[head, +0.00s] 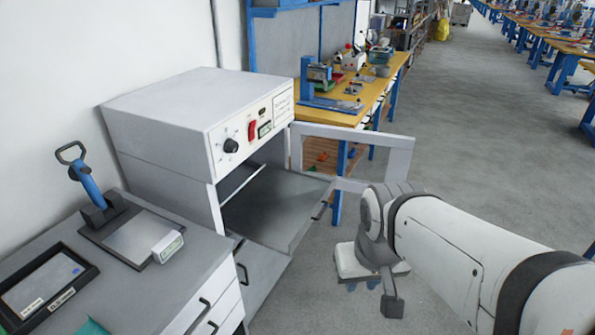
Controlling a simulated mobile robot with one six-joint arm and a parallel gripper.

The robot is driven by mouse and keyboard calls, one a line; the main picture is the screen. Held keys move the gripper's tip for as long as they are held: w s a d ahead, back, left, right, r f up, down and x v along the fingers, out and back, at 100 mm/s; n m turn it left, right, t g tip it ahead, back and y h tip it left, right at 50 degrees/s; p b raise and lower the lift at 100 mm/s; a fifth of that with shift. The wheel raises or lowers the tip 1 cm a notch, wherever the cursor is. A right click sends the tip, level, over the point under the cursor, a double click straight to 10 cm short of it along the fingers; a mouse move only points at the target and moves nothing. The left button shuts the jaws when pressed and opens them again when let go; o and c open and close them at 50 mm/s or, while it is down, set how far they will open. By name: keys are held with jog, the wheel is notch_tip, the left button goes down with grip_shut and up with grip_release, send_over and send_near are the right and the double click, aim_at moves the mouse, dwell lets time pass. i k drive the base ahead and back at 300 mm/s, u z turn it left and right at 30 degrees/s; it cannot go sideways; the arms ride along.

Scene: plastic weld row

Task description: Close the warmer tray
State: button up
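The warmer (168,112) is a white cabinet against the wall, with a knob and a red switch on its front panel. Its grey warmer tray (275,205) is pulled out of the opening below the panel. A dark handle (320,211) shows at the tray's front edge. My gripper (362,285) hangs low at the end of my arm, to the right of the tray and apart from it in the picture. My wrist largely hides its fingers, and I cannot tell whether they are open or shut.
A white framed door (355,150) stands open beyond the tray. A bench (150,290) with drawers, a blue-handled tool (88,187) and a black tray (45,285) is at left. A yellow workbench (340,112) stands behind. Grey floor at right is clear.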

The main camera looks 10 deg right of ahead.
aim_at(274, 208)
jog(key=z, duration=0.15)
jog(key=k, duration=0.35)
jog(key=u, duration=0.4)
jog(key=i, duration=1.45)
jog(key=z, duration=0.7)
